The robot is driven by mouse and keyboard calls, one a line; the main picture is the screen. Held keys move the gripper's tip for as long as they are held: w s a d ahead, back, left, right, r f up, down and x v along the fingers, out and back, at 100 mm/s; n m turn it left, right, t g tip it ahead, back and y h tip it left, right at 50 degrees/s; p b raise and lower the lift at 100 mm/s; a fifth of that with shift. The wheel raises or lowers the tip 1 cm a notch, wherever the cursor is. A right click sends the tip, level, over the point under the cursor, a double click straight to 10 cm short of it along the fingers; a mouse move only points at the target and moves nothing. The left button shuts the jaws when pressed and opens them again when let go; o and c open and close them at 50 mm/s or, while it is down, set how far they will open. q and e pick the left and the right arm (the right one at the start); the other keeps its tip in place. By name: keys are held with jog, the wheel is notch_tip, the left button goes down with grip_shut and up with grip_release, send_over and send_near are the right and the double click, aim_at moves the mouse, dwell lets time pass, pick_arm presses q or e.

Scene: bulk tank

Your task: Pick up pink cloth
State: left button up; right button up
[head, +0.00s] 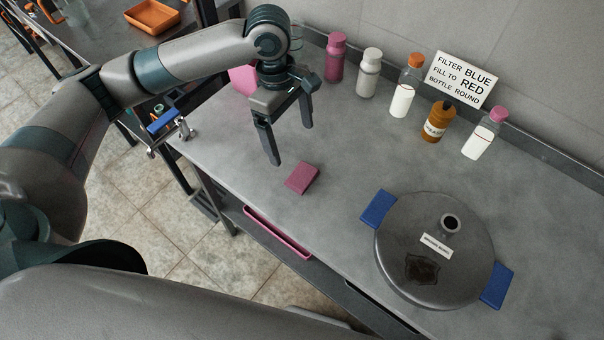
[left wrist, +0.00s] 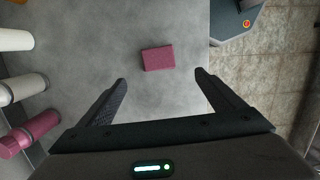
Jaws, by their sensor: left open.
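The pink cloth (head: 302,178) is a small folded block lying flat on the grey counter (head: 340,150). In the left wrist view the cloth (left wrist: 158,59) lies beyond the fingertips, roughly in line with the gap between them. My left gripper (head: 291,144) is open and empty above the counter, up and to the left of the cloth in the head view. It is apart from the cloth. Its two fingers also show in the left wrist view (left wrist: 160,76). My right gripper is not in view.
A round grey tank lid (head: 405,245) with blue handles sits to the right of the cloth. Several bottles, including a pink bottle (head: 336,58) and an orange one (head: 438,122), stand along the back wall by a sign (head: 461,80). The counter around the cloth is clear.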

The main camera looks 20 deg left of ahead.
pick_arm(q)
jog(key=p, duration=0.1)
send_over(302, 174)
jog(key=a, duration=0.2)
jog(key=f, duration=0.7)
jog(key=shift+d, duration=0.2)
jog(key=shift+f, duration=0.4)
jog(key=shift+d, duration=0.1)
jog(key=shift+d+f+p, duration=0.15)
jog(key=shift+f+p, duration=0.2)
jog(key=shift+f, duration=0.15)
jog(key=f, duration=0.1)
jog(key=f+p, duration=0.1)
jog(key=f, duration=0.1)
jog(key=shift+d, duration=0.35)
jog(key=shift+f, duration=0.55)
jog(key=c, duration=1.1)
